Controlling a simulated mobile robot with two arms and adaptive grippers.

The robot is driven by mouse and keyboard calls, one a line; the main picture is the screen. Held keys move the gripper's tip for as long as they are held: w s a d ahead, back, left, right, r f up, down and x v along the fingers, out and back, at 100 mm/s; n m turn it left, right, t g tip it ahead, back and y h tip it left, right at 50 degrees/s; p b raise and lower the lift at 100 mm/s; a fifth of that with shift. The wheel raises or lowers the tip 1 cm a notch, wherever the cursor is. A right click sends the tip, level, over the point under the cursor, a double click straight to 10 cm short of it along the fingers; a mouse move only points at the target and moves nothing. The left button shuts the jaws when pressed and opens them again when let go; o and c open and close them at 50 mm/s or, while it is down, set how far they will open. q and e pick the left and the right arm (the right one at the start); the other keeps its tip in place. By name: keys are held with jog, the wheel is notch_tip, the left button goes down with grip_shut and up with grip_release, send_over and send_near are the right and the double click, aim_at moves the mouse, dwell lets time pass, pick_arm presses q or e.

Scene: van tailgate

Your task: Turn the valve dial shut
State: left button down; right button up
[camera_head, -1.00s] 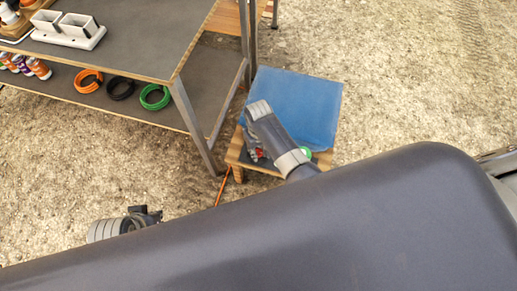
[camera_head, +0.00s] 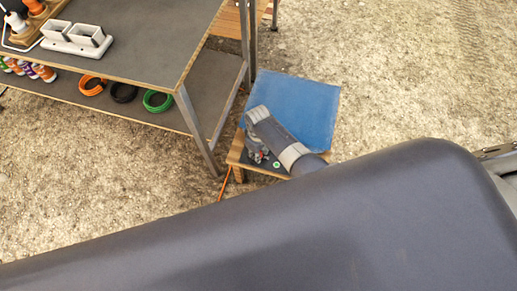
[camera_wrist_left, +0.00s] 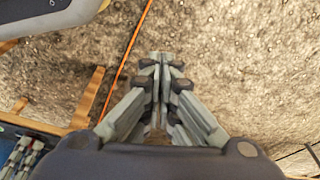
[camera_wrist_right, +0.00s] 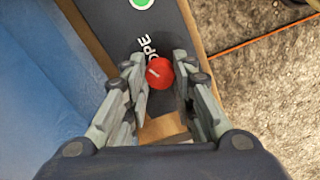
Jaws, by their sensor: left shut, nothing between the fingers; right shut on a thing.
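The red valve dial (camera_wrist_right: 160,73) with a pale pointer line sits on a dark panel (camera_wrist_right: 166,30) in the right wrist view. The letters "OPE" show beside it, the rest of the word hidden. My right gripper (camera_wrist_right: 160,70) has its fingers on both sides of the dial and is shut on it. In the head view my right gripper (camera_head: 258,152) is low over the small stand, partly hidden by my arm. My left gripper (camera_wrist_left: 162,58) is shut and empty over bare ground in the left wrist view, outside the head view.
A green round mark (camera_wrist_right: 142,2) is on the panel, also in the head view (camera_head: 277,165). A blue surface (camera_head: 290,105) tops the wooden stand. A grey workbench (camera_head: 130,45) stands at left, with coiled hoses below. An orange cable (camera_wrist_left: 133,45) runs over the ground.

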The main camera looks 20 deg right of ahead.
jog(key=n+p, duration=0.2)
jog(key=n, duration=0.3)
jog(key=shift+r+n, duration=0.1)
jog(key=shift+n, duration=0.2)
jog(key=n, duration=0.3)
pick_arm(q)
jog(key=s+f, duration=0.6)
jog(key=f, duration=0.2)
jog(key=shift+s+a+f+g+p, duration=0.15)
jog(key=shift+a+f+g+p, duration=0.15)
jog(key=shift+a+g, duration=0.15)
pick_arm(e)
jog(key=shift+n, duration=2.1)
jog(key=o, duration=1.1)
pick_arm(q)
jog(key=shift+r, duration=0.1)
